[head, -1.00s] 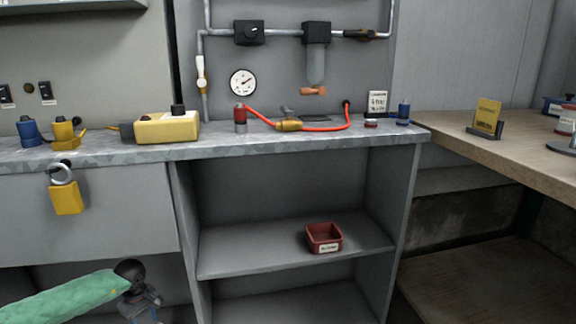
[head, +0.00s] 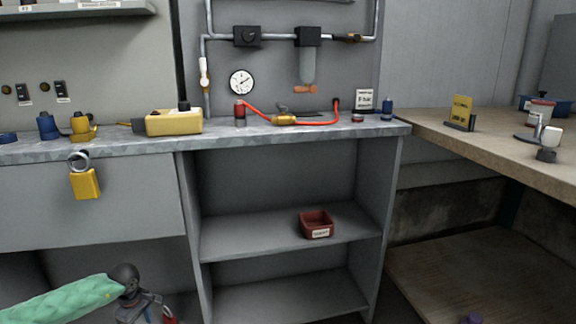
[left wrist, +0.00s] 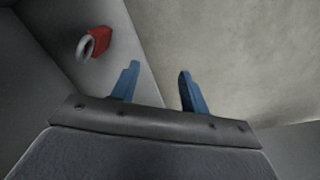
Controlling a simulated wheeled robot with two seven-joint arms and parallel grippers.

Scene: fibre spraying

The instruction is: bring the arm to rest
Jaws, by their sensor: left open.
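My left arm, in a green sleeve (head: 65,303), comes in at the lower left of the head view, below the bench top and in front of the cabinet. Its fingers are not clear there. In the left wrist view my left gripper (left wrist: 157,88) shows two blue fingers spread apart with nothing between them. A red padlock (left wrist: 98,42) with a grey shackle is beyond the fingers at the upper left, apart from them. My right gripper is in neither view.
A grey bench (head: 290,133) carries a yellow box (head: 173,123) and a red hose (head: 318,122). A yellow padlock (head: 85,184) hangs on its front. A red bin (head: 317,225) sits on the open shelf. A wooden table (head: 500,150) stands at the right.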

